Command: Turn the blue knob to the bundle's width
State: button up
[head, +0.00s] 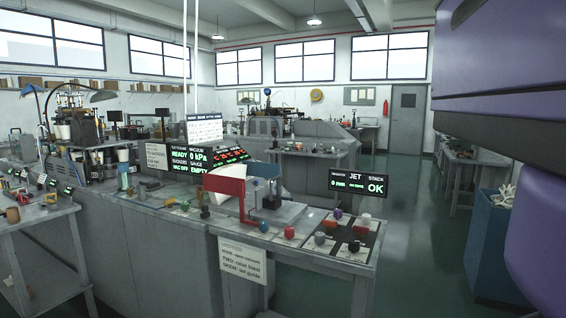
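A row of small coloured knobs runs along the front of a grey bench. One that looks blue or teal (264,226) sits left of a red knob (289,232); it is too small to read its setting. A purple-blue knob (338,213) is farther right on a dark panel. A red upright plate (225,188) and a blue plate (264,170) stand behind the knobs, with a pale, sheet-like form (287,187) near them. I cannot make out the bundle for certain. My gripper is not in view; purple and dark parts of my arm fill the right edge.
A black display (358,183) reads 0 mm, JET and STACK OK. Another display (215,160) shows READY, 0 kPa and EMPTY. A sign (243,260) hangs on the bench front. A blue bin (492,245) stands at right. Green floor between is clear.

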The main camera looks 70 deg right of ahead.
aim_at(263, 225)
jog(key=i+z, duration=0.15)
jog(key=z, duration=0.25)
jog(key=i+z, duration=0.2)
jog(key=z, duration=0.15)
jog(key=i+z, duration=0.15)
jog(key=z, duration=0.25)
jog(key=i+j+z, duration=0.1)
jog(key=z, duration=0.3)
jog(key=i, duration=0.05)
